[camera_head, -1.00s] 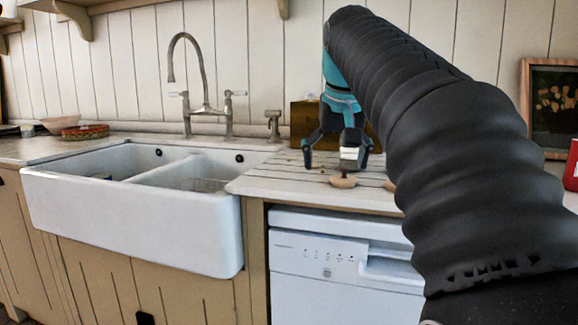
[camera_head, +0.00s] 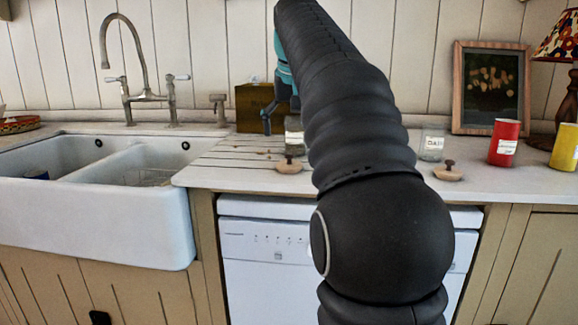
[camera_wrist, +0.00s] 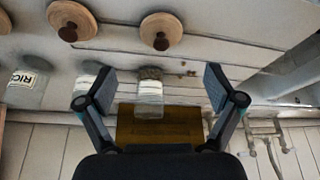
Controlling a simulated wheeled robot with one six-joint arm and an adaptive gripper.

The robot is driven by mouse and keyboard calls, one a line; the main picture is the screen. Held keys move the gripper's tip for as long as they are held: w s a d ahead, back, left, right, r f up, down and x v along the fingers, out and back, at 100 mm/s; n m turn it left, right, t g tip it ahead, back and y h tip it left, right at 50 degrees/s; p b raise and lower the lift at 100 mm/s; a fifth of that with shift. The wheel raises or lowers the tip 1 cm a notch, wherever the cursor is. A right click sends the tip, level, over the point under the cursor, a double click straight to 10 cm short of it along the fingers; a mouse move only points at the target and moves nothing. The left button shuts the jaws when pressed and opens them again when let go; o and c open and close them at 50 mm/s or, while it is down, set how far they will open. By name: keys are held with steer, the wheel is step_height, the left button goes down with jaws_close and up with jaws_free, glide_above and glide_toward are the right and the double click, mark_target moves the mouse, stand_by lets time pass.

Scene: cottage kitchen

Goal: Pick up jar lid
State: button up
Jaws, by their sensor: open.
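A wooden jar lid (camera_head: 290,165), a round disc with a dark knob, lies on the counter (camera_head: 220,176) near its front edge, left of my arm. A second similar lid (camera_head: 448,172) lies right of my arm. In the head view one finger (camera_head: 268,115) shows; my arm hides the rest.
A glass jar (camera_head: 294,137) stands behind the left lid, with a wooden box (camera_head: 255,107) behind. Another jar (camera_head: 432,145), a red canister (camera_head: 503,143) and a yellow canister (camera_head: 565,147) stand right. The white sink (camera_head: 100,215) is left.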

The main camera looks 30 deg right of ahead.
mark_target(290, 154)
steer(key=shift+x, duration=3.8)
steer(key=shift+c, duration=0.2)
steer(key=c, duration=1)
